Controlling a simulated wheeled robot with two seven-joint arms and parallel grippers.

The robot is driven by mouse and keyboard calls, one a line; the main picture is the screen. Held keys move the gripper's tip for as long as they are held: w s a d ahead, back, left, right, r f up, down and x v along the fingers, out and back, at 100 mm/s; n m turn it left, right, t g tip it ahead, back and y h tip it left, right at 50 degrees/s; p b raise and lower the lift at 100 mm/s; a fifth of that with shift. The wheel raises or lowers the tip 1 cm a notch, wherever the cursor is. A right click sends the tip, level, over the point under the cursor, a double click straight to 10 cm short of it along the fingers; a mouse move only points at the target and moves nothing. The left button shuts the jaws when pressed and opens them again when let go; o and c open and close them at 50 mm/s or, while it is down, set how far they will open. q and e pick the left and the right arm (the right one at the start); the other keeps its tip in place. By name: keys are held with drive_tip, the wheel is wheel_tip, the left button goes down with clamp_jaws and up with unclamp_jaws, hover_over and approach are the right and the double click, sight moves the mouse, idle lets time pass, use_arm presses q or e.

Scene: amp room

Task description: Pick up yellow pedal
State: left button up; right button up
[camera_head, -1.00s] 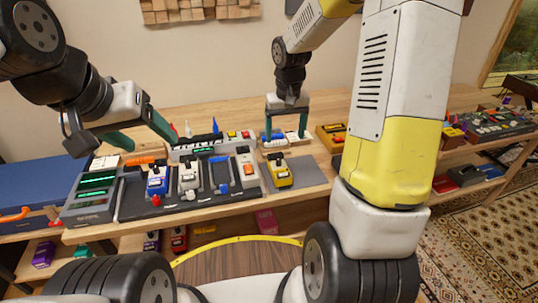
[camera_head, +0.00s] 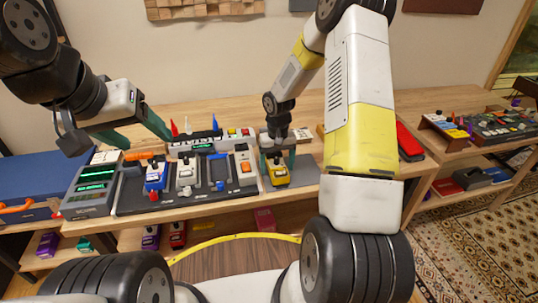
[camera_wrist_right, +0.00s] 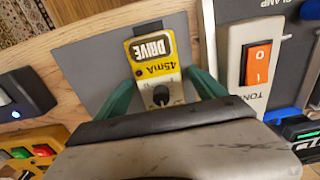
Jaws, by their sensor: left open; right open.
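The yellow pedal (camera_head: 278,174) sits on a grey mat (camera_head: 305,172) on the wooden table, right of the pedal board. In the right wrist view the yellow pedal (camera_wrist_right: 155,62) shows a white "DRIVE" label and a black knob. My right gripper (camera_head: 278,162) is open over the pedal, with one green finger on each side of it. The right wrist view shows its fingers (camera_wrist_right: 163,92) straddling the pedal's near part; I cannot tell whether they touch it. My left gripper (camera_head: 135,137) is open and empty above the left part of the table.
A dark pedal board (camera_head: 215,194) with blue, white and grey pedals stands just left of the yellow pedal. A grey device with green displays (camera_head: 92,190) stands at its left end. A red case (camera_head: 408,142) lies to the right. More pedals sit on the lower shelf.

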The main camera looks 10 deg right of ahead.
drive_tip(key=shift+f, duration=0.2)
clamp_jaws()
drive_tip(key=shift+r, duration=0.1)
